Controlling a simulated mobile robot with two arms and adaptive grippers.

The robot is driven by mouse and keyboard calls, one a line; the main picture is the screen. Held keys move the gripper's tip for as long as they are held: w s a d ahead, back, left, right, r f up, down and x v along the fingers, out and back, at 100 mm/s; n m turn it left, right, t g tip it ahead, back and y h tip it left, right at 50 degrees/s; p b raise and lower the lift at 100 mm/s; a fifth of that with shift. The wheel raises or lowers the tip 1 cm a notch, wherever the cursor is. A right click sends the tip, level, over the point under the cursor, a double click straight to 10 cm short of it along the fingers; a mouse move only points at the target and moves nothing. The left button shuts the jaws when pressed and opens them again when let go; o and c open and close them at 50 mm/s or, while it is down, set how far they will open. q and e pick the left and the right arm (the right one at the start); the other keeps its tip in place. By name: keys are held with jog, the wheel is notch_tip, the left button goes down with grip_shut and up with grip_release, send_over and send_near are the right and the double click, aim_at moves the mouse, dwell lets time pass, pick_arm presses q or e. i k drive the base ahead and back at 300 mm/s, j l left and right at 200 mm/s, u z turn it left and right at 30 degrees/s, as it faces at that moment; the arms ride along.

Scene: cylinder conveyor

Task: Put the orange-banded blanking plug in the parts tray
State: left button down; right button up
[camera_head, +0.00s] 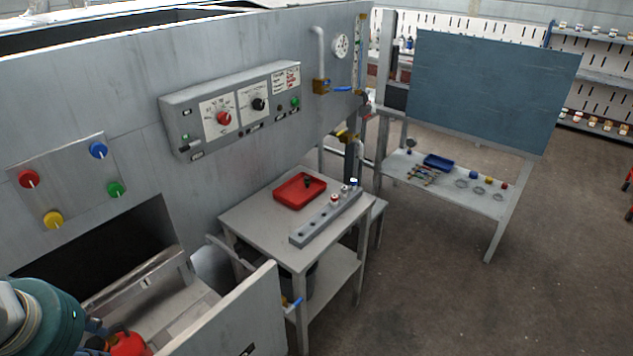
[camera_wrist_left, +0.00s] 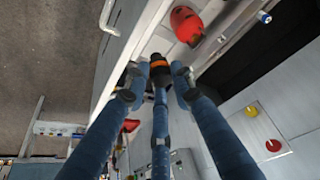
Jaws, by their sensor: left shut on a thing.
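In the left wrist view my left gripper (camera_wrist_left: 158,75) is shut on a black plug with an orange band (camera_wrist_left: 159,64), the blanking plug. In the head view my left arm comes in at the lower left corner, and the held plug cannot be made out there. A red tray (camera_head: 287,199) lies on the small grey table, far from my left gripper, with a small dark object (camera_head: 307,181) in it. A smaller blue tray (camera_head: 438,162) lies on the farther bench. I cannot tell which is the parts tray. My right gripper is not in view.
A grey block with holes (camera_head: 312,231) lies beside the red tray, several small banded plugs at its far end. A red cylinder (camera_head: 127,344) sits near my left gripper and also shows in the left wrist view (camera_wrist_left: 187,25). A raised grey panel (camera_head: 232,318) stands between gripper and table.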

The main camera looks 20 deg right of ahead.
aim_at(293, 198)
jog(key=i+l, duration=0.15)
jog(key=l, duration=0.25)
jog(key=i+l, duration=0.15)
jog(key=l, duration=0.3)
jog(key=i+l+u, duration=0.1)
jog(key=l, duration=0.3)
jog(key=i+l, duration=0.15)
jog(key=l, duration=0.3)
jog(key=i+l, duration=0.15)
jog(key=l, duration=0.3)
jog(key=i+l+u, duration=0.1)
jog(key=l, duration=0.3)
jog(key=i+l+u, duration=0.1)
jog(key=i+l, duration=0.8)
jog(key=l, duration=0.15)
jog(key=u, duration=0.05)
